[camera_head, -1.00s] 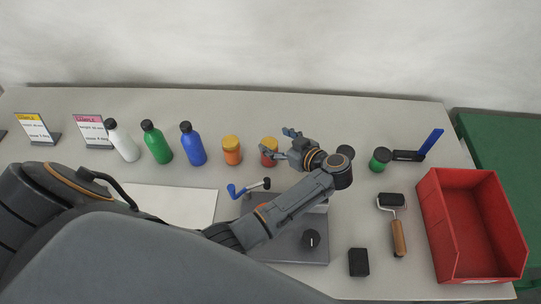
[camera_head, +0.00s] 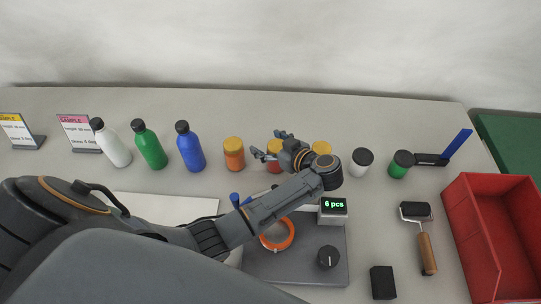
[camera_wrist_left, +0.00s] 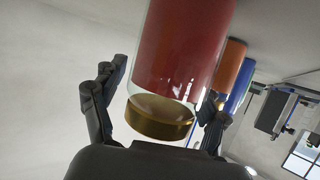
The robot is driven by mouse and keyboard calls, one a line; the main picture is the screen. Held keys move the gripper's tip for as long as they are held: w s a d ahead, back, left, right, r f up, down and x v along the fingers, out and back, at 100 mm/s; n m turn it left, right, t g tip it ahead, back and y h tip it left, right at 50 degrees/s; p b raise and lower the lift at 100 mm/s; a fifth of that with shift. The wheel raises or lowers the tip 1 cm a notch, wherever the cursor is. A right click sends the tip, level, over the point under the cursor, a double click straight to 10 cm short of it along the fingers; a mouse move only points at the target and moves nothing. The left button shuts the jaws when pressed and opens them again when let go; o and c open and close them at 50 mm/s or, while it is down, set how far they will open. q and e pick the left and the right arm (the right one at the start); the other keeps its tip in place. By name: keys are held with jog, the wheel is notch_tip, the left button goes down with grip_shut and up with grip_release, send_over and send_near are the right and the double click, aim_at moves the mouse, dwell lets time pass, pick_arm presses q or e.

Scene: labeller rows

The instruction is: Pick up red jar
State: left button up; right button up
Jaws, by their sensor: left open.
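The red jar (camera_head: 274,167) with a yellow-gold lid stands upright in the row on the table, partly hidden by my left gripper (camera_head: 270,144). In the left wrist view, the red jar (camera_wrist_left: 185,45) fills the upper middle, with its gold lid (camera_wrist_left: 158,118) close to the palm. My left gripper (camera_wrist_left: 165,88) is open, with one finger on each side of the jar. Clear gaps show beside the lid; whether a finger touches the jar is unclear. My right gripper is not in view.
An orange jar (camera_head: 234,154) stands just left of the red jar; a yellow-lidded jar (camera_head: 322,147) is to its right, behind my wrist. Blue (camera_head: 190,150), green (camera_head: 150,146) and white (camera_head: 112,145) bottles stand further left. A counting scale (camera_head: 300,262) lies below my forearm. A red bin (camera_head: 490,235) is at right.

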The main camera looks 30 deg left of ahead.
pick_arm(q)
jog(key=shift+w+a+f, duration=0.1)
jog(key=shift+a, duration=0.2)
jog(key=shift+d, duration=0.25)
jog(key=shift+c, duration=0.6)
jog(key=shift+s+d+r, duration=0.2)
jog(key=shift+r, duration=0.05)
jog(key=c, duration=0.4)
jog(key=shift+d, duration=0.1)
jog(key=c, duration=0.7)
jog(key=shift+c, duration=1.4)
jog(key=shift+a+f, duration=0.15)
jog(key=shift+a, duration=0.05)
grip_shut()
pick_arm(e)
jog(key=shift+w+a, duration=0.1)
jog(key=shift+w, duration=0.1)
